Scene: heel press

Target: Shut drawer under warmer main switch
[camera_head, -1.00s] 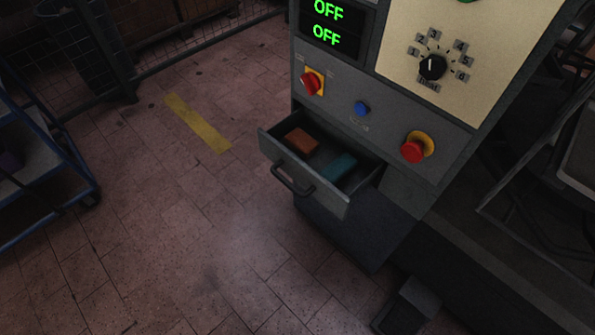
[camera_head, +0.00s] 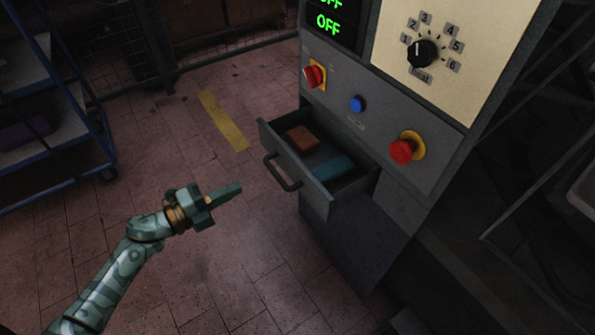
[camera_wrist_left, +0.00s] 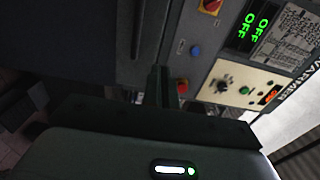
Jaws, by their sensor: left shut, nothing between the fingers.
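The grey drawer (camera_head: 318,193) stands pulled out from the machine cabinet, below the red-and-yellow main switch (camera_head: 315,75). Its dark bar handle (camera_head: 281,172) is on the front panel. An orange-brown block (camera_head: 302,138) and a teal block (camera_head: 333,168) lie inside. My left gripper (camera_head: 238,188) is shut and empty, to the left of the drawer front and apart from it in the head view. In the left wrist view the gripper fingers (camera_wrist_left: 160,84) point toward the machine front. The right gripper is in neither view.
The machine panel carries a blue button (camera_head: 357,104), a red emergency button (camera_head: 403,150) and a black dial (camera_head: 422,54). A blue cart (camera_head: 75,110) stands at the left. The tiled floor left of the drawer is clear, with a yellow strip (camera_head: 224,121).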

